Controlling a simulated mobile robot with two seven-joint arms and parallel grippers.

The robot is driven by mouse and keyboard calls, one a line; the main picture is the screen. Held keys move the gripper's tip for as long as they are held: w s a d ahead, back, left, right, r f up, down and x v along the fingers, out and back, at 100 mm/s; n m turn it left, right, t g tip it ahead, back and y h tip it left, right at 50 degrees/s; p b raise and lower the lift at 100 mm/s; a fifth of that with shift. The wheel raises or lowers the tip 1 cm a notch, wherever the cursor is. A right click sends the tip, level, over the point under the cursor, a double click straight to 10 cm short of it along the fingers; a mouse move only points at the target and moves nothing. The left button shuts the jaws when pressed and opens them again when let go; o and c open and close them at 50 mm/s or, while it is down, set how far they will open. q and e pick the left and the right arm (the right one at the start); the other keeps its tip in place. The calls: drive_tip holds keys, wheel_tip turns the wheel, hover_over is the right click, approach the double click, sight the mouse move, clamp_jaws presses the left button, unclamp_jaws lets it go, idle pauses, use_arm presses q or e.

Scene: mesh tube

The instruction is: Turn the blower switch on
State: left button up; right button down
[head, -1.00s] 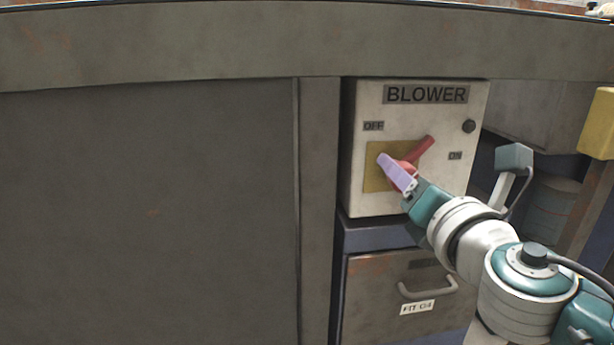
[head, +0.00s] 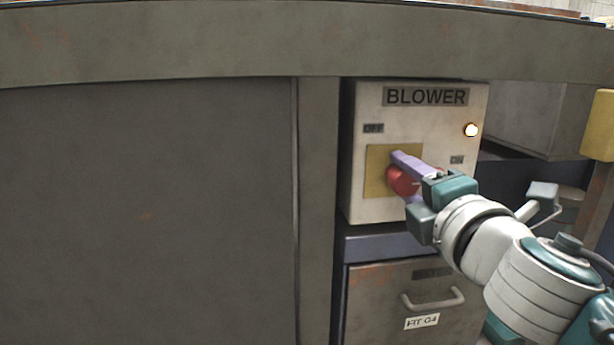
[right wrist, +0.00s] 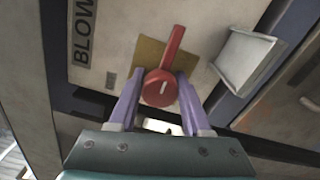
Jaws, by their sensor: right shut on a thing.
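The blower switch box (head: 440,205) is a pale panel marked BLOWER, with a small OFF label (head: 373,128) at left and an ON label (head: 457,160) at right. Its red rotary switch (head: 403,181) sits on a yellow plate (head: 378,160). In the right wrist view the red switch (right wrist: 160,88) has its lever pointing away from the gripper, towards the panel's right side. My right gripper (head: 402,176) is shut on the red switch, its purple fingers on either side of the round hub. The gripper hides the lever in the head view. A round lamp (head: 470,130) glows white. My left gripper is out of view.
A drawer (head: 380,310) with a metal handle (head: 433,299) is below the box. A grey post (head: 319,210) and a wide dark panel (head: 150,200) stand to the left. A thick beam (head: 250,40) runs above. A yellow block (head: 598,125) is at the far right.

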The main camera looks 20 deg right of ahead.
drive_tip(key=shift+m, duration=0.3)
drive_tip(key=shift+c, duration=1.7)
unclamp_jaws()
drive_tip(key=v, duration=1)
drive_tip(key=shift+d, duration=0.1)
